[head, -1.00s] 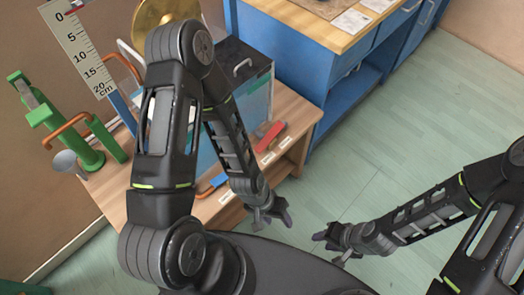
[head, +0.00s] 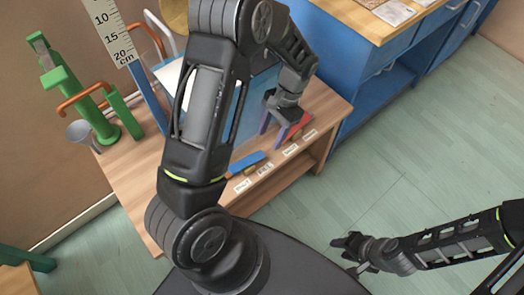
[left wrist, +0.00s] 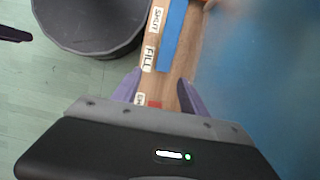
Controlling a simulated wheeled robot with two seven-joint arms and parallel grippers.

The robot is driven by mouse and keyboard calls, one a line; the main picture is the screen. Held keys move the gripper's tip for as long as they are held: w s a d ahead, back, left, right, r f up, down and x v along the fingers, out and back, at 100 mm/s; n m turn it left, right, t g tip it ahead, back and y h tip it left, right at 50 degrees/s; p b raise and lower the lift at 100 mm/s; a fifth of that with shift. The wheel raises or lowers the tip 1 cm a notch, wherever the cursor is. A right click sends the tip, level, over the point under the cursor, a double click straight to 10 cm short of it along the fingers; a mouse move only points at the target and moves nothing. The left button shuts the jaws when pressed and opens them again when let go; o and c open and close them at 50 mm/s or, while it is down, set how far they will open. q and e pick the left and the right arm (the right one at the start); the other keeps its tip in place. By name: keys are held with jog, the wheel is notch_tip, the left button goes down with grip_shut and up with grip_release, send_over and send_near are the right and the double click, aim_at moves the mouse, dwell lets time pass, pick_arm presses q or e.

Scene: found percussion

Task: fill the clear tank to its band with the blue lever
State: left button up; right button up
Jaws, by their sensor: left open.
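The blue lever (head: 247,163) lies low at the front edge of the wooden bench. In the left wrist view the blue lever (left wrist: 172,40) lies alongside the SHUT and FILL labels. The clear tank (head: 262,92) stands behind it, largely covered by my left arm; its bluish wall (left wrist: 255,90) fills the right of the wrist view. I cannot make out its band. My left gripper (head: 274,128) is open and empty in front of the tank, to the right of the blue lever and close to the red lever (head: 301,124). My right gripper (head: 350,250) is open and empty over the floor.
Several labels (head: 265,169) line the bench front (head: 330,105). A green pump-like stand (head: 85,100), a funnel (head: 79,131) and a centimetre scale (head: 110,30) are at the left. A blue cabinet (head: 370,70) stands at the back right.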

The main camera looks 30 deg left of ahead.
aim_at(260, 154)
pick_arm(q)
jog(key=shift+a+r, duration=0.35)
jog(key=shift+r, duration=0.1)
jog(key=shift+f, duration=0.1)
jog(key=x, duration=0.7)
jog(key=shift+s+a+f, duration=0.1)
jog(key=shift+s+f, duration=0.1)
jog(key=shift+f, duration=0.05)
jog(key=shift+c, duration=0.4)
grip_shut()
